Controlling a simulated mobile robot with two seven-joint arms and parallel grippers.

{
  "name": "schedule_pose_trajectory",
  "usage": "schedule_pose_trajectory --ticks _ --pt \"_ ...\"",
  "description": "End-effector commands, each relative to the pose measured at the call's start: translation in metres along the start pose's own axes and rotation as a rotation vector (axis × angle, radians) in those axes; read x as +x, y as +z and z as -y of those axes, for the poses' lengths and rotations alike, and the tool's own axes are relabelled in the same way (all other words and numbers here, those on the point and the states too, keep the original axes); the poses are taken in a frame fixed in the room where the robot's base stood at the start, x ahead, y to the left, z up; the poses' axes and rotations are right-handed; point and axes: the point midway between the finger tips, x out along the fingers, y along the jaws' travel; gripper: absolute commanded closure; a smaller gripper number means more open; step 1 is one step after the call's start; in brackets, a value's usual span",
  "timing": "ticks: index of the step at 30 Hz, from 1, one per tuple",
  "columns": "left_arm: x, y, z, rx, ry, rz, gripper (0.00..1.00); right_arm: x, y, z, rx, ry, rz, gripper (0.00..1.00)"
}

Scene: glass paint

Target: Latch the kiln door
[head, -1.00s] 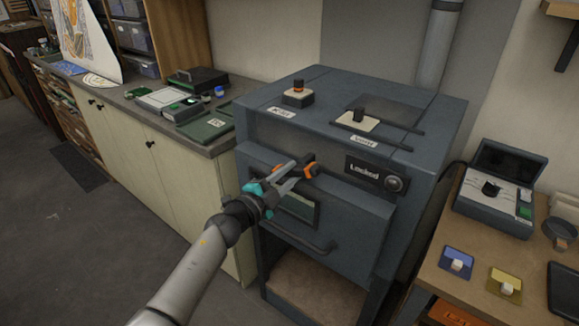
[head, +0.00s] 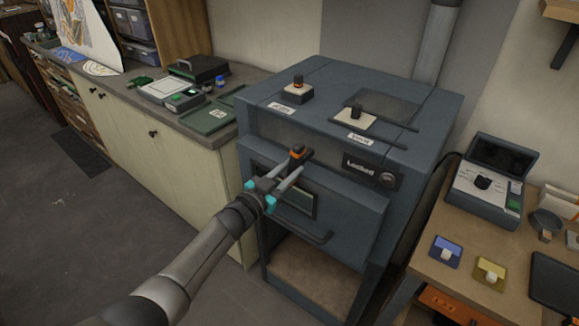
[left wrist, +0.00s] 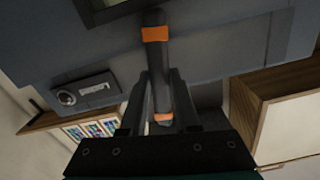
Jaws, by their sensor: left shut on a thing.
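The blue-grey kiln (head: 290,75) has a front door (head: 350,218) with a small window and a dark bar handle (head: 305,232). The door looks shut. A dark latch lever with orange bands (head: 297,153) sits on the upper front, left of a panel reading "Locked" (head: 360,167). My left gripper (head: 292,170) is shut on this lever, which stands roughly upright. In the left wrist view the lever (left wrist: 155,55) runs between the two fingers (left wrist: 161,85). The fingers partly hide it in the head view. My right gripper is not in view.
Two knobbed blocks stand on the kiln top (head: 355,118). A counter with cases (head: 172,92) adjoins on the left. A wooden table (head: 425,275) with an open-lidded device (head: 487,190) stands at the right. The floor in front is clear.

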Motion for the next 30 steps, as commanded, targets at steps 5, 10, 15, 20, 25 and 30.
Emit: schedule_pose_trajectory --ticks 5,10,15,20,25,30 --pt "-0.0002 -0.0002 0.0005 -0.103 0.000 0.002 1.00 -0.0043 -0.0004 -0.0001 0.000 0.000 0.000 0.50" --pt "-0.0002 0.0001 0.0005 -0.167 0.000 0.001 1.00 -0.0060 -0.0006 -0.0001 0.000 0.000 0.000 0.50" --pt "-0.0002 0.0003 0.0002 -0.200 0.001 0.001 1.00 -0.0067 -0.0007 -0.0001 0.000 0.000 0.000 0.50" --pt "-0.0003 0.0006 0.0000 -0.211 0.001 0.001 1.00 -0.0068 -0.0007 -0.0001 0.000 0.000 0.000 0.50" --pt "-0.0003 0.0006 -0.0001 -0.213 0.000 0.001 1.00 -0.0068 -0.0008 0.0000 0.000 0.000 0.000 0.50" --pt "-0.0003 0.0006 -0.0002 -0.214 0.000 0.001 0.66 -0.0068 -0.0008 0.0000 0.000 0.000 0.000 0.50"
